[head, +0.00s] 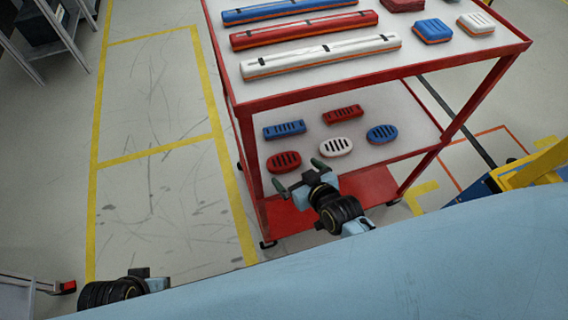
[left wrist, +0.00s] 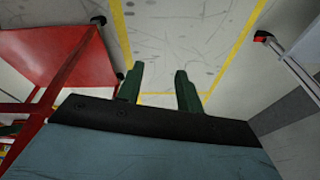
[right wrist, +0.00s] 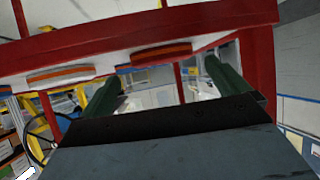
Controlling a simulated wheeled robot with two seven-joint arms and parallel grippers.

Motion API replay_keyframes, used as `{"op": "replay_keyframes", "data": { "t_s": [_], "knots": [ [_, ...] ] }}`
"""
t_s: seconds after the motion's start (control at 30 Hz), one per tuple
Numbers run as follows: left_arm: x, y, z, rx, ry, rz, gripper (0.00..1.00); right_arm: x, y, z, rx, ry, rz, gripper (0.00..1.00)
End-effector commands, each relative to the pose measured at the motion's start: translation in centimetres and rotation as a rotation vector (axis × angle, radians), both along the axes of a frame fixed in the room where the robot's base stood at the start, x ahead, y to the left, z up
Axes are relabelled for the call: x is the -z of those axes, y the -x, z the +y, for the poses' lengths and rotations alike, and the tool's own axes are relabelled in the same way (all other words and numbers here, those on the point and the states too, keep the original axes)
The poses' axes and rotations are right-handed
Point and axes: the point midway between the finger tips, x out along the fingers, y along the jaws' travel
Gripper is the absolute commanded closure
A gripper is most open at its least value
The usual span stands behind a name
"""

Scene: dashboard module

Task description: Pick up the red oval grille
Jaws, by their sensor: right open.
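The red oval grille (head: 284,161) lies flat on the lower shelf of the red cart, near its front left. It also shows nearly edge-on in the right wrist view (right wrist: 162,54). My right gripper (head: 300,176) is open and empty, just in front of the lower shelf, close to the red oval grille and apart from it. Its two green fingers are spread in the right wrist view (right wrist: 163,78). My left gripper (left wrist: 159,82) is open and empty over the floor, left of the cart; in the head view only its wrist shows at the lower left.
A white oval grille (head: 336,147), blue oval grille (head: 382,133), blue rectangular grille (head: 284,129) and red rectangular grille (head: 343,113) share the lower shelf. The upper shelf (head: 300,85) overhangs them, with red posts at its corners. Floor to the left is clear.

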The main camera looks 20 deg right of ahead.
Motion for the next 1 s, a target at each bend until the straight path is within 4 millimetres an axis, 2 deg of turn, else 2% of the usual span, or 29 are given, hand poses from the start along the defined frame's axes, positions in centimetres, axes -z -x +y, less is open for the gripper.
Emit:
{"op": "replay_keyframes", "data": {
  "t_s": [0.27, 0.73, 1.0],
  "knots": [
    [-1.3, 0.0, -0.6, 0.0, 0.01, -0.008, 0.64, 0.5, -1.1, 0.3, 0.001, -0.002, -0.002, 0.0],
    [-7.3, 0.5, -2.3, 0.001, 0.055, -0.076, 0.64, 2.2, -5.0, 1.4, 0.0, 0.0, 0.0, 0.0],
    [-8.2, 0.6, -2.5, 0.001, 0.061, -0.09, 0.64, 2.2, -5.5, 1.5, -0.001, -0.001, -0.001, 0.0]
  ]
}}
